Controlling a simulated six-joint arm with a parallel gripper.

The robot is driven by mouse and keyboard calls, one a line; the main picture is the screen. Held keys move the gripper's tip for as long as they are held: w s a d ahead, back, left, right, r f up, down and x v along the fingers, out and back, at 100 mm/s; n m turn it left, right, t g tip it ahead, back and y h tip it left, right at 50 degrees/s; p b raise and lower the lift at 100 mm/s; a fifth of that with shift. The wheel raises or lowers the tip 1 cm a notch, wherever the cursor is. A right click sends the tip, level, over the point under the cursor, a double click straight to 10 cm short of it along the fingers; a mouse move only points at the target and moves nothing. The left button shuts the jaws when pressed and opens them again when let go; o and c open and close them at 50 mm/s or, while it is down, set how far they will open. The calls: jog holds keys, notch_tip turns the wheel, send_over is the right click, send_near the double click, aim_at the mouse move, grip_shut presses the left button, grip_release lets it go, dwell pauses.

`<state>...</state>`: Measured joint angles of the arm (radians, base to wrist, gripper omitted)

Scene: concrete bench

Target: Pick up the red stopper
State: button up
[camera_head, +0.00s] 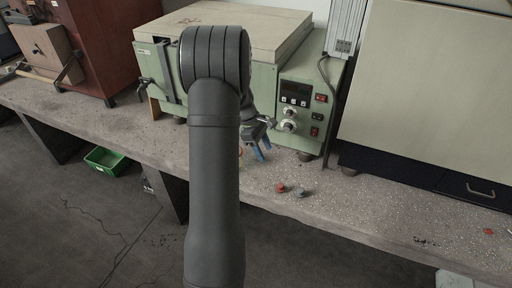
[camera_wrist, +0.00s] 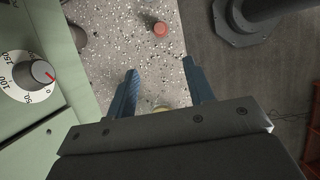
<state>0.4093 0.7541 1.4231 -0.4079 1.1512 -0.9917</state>
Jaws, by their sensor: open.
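The red stopper (camera_head: 281,188) lies on the concrete bench near its front edge, close to a small grey piece. In the wrist view the red stopper (camera_wrist: 160,29) is near the top, ahead of the fingertips and apart from them. My gripper (camera_head: 262,149) is above the bench, to the left of the stopper and farther back in the head view. Its blue fingers are apart and nothing is held between them; they also show in the wrist view (camera_wrist: 160,68).
The grey piece (camera_head: 299,193) is just right of the stopper. A yellowish thing (camera_wrist: 162,108) is partly hidden by my gripper. A green machine (camera_head: 305,105) with knobs stands behind; its dial (camera_wrist: 38,72) is at the left in the wrist view. The bench's front edge is near.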

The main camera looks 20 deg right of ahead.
aim_at(280, 185)
jog(key=s+d+r+t+y, duration=0.2)
jog(key=s+d, duration=0.1)
jog(key=shift+m, duration=0.3)
jog(key=f, duration=0.5)
jog(key=s+d+f, duration=0.1)
jog(key=f, duration=0.5)
jog(key=s+d+f, duration=0.1)
jog(key=f, duration=0.5)
jog(key=shift+d, duration=0.1)
grip_shut()
